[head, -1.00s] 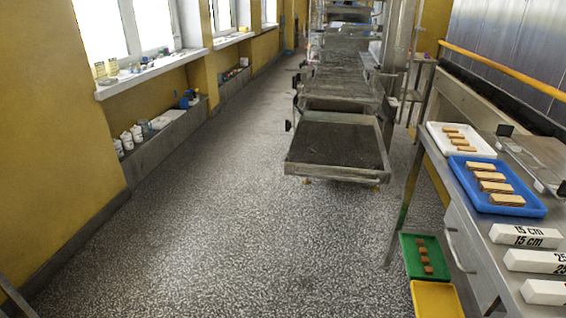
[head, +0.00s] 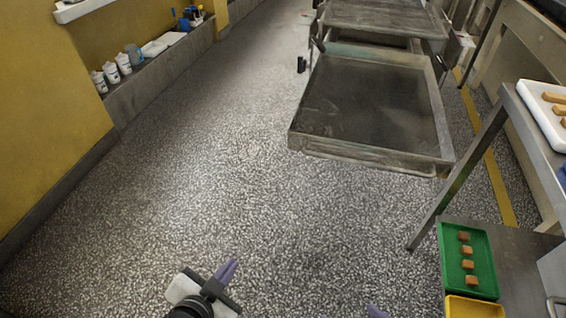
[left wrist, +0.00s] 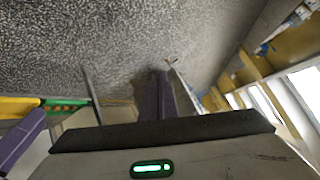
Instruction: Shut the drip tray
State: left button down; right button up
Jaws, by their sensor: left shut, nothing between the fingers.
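The drip tray (head: 372,154) is a shallow, dark metal tray with a raised rim. It sticks out toward me from under the mesh machine (head: 385,18), with a gap showing behind it. My left gripper (head: 229,270) has purple fingers and is shut and empty. It is over the floor, in front and to the left of the tray, well apart from it. Its shut fingers also show in the left wrist view (left wrist: 158,95). Only a purple tip of my right gripper (head: 376,312) shows at the bottom edge; its jaws are hidden.
A metal table stands on the right, with a white tray (head: 540,112) on top. A green tray (head: 468,262) with several brown blocks and a yellow tray (head: 470,307) sit on its lower shelf. A ledge with jars (head: 112,73) lines the left wall. The speckled floor before the drip tray is clear.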

pick_arm(q)
jog(key=w+d+r+m+t+b, duration=0.3)
jog(key=w+d+r+m+b, duration=0.15)
jog(key=w+m, duration=0.2)
jog(key=m+t+h+b, duration=0.2)
jog(key=m+t+b, duration=0.2)
jog(key=m, duration=0.3)
send_near(297, 142)
jog(key=b+x, duration=0.2)
jog(key=x, duration=0.4)
jog(key=shift+w+b, duration=0.25)
jog(key=shift+b, duration=0.1)
pick_arm(e)
notch_tip(297, 142, down, 8)
jog(key=w+a+y, duration=0.1)
jog(key=a, duration=0.1)
jog(key=shift+w+a+f, duration=0.25)
jog(key=shift+w+a, duration=0.05)
jog(key=shift+a, duration=0.05)
